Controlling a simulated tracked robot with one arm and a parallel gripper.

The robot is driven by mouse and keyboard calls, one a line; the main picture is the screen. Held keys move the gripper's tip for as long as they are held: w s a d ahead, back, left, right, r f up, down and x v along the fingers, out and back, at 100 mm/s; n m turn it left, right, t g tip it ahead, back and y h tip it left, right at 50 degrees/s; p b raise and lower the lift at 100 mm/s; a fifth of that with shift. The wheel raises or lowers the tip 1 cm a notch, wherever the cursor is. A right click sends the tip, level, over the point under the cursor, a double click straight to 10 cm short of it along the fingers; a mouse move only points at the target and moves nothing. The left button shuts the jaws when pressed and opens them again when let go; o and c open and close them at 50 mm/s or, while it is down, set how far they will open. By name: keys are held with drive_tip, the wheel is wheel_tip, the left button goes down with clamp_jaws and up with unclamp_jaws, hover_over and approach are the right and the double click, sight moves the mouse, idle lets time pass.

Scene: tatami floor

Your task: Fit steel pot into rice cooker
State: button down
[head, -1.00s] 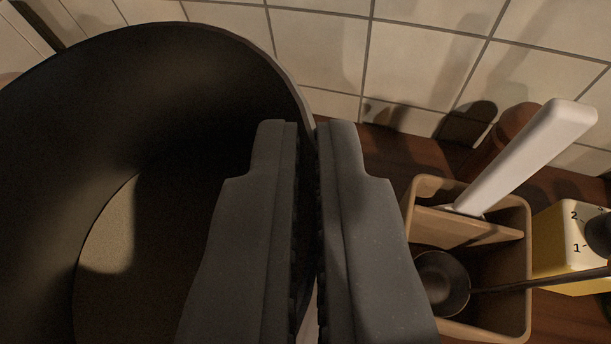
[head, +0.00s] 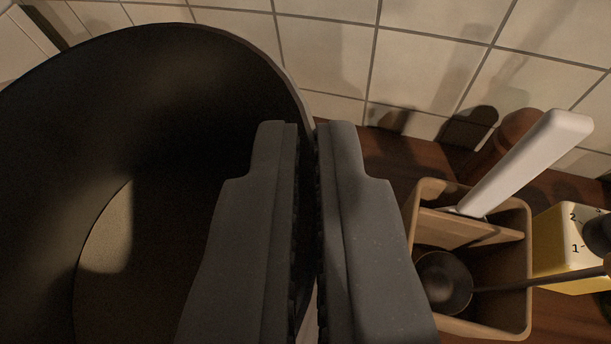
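The steel pot (head: 190,85) fills the left of the head view. It looks dark inside, with a paler round base, and I look down into it at an angle. My gripper (head: 307,130) is at the centre with its two grey fingers close together on the pot's right wall. The fingers are shut on that wall and hide part of it. The pot's left and near sides run out of the picture. No rice cooker can be made out in this view.
A tan divided holder (head: 522,290) stands right of my gripper, with a white-handled utensil (head: 530,160) and a dark ladle (head: 443,283) in it. A yellow and white numbered box (head: 572,235) is further right. A tiled wall (head: 320,50) rises behind the wooden counter (head: 385,150).

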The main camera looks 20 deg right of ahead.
drive_tip(key=shift+a+f+b, duration=0.1)
drive_tip(key=shift+f+b, duration=1.95)
drive_tip(key=shift+f, duration=2.65)
idle(2.7)
drive_tip(key=c, duration=1.6)
unclamp_jaws()
drive_tip(key=shift+c, duration=0.2)
drive_tip(key=shift+o, duration=0.3)
drive_tip(key=shift+f, duration=0.1)
